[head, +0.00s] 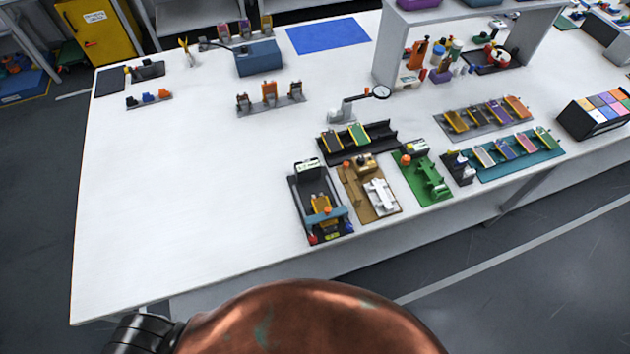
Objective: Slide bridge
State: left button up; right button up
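A small display (308,165) sits at the fixture's far end. Neither of my grippers shows in the head view. Only copper-coloured and black parts of my own body show at the bottom.
A tan fixture (355,203), a green fixture (431,190) and a teal rack (520,157) stand to the right. A black rack (383,146) and a magnifier (381,93) are behind. The table's left part (160,200) is clear.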

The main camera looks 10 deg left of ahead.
aim_at(344, 211)
jog(key=z, duration=1)
jog(key=k, duration=0.75)
jog(key=u, duration=0.85)
